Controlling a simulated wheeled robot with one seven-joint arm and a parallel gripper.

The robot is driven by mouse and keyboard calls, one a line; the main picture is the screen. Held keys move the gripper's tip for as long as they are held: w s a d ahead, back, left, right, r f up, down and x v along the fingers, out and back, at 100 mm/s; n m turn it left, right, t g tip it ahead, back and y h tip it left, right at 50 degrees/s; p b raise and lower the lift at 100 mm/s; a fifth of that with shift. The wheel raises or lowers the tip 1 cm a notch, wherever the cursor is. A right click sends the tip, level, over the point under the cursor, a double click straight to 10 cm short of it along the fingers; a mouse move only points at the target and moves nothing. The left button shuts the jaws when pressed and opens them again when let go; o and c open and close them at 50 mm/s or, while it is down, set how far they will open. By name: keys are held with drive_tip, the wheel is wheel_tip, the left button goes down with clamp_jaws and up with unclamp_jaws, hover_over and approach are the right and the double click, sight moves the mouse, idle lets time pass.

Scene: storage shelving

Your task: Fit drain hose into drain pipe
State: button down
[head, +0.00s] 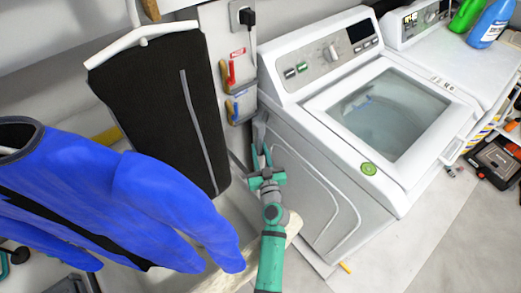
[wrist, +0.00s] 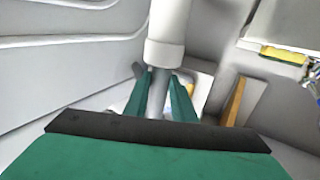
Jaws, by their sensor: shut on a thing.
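My gripper (head: 262,165) is teal and reaches into the gap at the left side of the near washing machine (head: 315,190). In the wrist view, its two fingers (wrist: 167,98) are shut on a grey tube, seemingly the drain hose (wrist: 158,90). Above the fingers, the grey tube meets the wider collar of a white pipe (wrist: 167,45), seemingly the drain pipe. I cannot tell whether the tube sits inside the collar or only lines up with it. In the head view, a grey upright piece shows just beyond the fingertips, too small to make out.
A blue jacket (head: 110,195) and a black garment (head: 155,100) hang at left, close to my arm. Red and blue handled tools (head: 232,75) hang on the wall panel. A second machine (head: 455,55) with bottles on top stands at right. Floor in front is mostly clear.

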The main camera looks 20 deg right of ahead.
drive_tip(key=shift+s+f, duration=0.15)
drive_tip(key=shift+f, duration=0.5)
drive_tip(key=shift+s+d, duration=0.1)
drive_tip(key=shift+d, duration=0.15)
idle(0.4)
drive_tip(key=shift+w+a+r, duration=0.1)
drive_tip(key=shift+w, duration=0.1)
